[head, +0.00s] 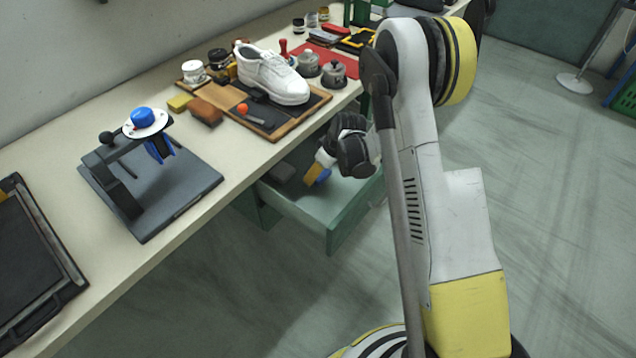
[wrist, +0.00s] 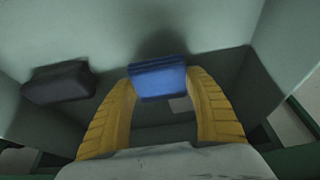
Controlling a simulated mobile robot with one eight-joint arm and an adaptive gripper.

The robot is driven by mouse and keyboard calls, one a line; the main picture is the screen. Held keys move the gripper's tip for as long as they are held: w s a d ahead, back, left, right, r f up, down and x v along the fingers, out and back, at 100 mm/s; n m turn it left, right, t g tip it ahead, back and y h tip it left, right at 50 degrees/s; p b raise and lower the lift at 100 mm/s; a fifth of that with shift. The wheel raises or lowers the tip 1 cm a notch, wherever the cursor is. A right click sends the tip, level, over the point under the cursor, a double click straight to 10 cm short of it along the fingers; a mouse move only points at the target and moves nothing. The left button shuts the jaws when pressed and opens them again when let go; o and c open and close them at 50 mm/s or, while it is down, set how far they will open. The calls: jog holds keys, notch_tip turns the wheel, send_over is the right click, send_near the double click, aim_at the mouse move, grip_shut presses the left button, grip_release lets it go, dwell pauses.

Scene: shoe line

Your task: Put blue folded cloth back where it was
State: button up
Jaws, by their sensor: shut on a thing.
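The blue folded cloth (wrist: 158,80) is between the two yellow fingers of my gripper (wrist: 160,95) in the wrist view, and the fingers are shut on it. In the head view a small bit of blue cloth (head: 324,175) shows at the tip of my gripper (head: 317,172). My gripper is over the open green drawer (head: 340,222) under the bench, with the cloth inside or just above it. The gap between cloth and drawer floor cannot be told.
A dark object (wrist: 58,83) lies in the drawer left of the cloth in the wrist view. On the bench (head: 225,178) above are a white shoe (head: 272,75) on a wooden board, a dark stand (head: 150,185) with a blue-topped disc, and several jars. The drawer floor right of the dark object looks clear.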

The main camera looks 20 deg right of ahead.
aim_at(318, 180)
notch_tip(318, 180, down, 4)
jog(key=shift+f+b, duration=0.1)
jog(key=shift+b, duration=0.95)
jog(key=shift+r, duration=0.2)
jog(key=shift+f, duration=0.1)
jog(key=o, duration=1)
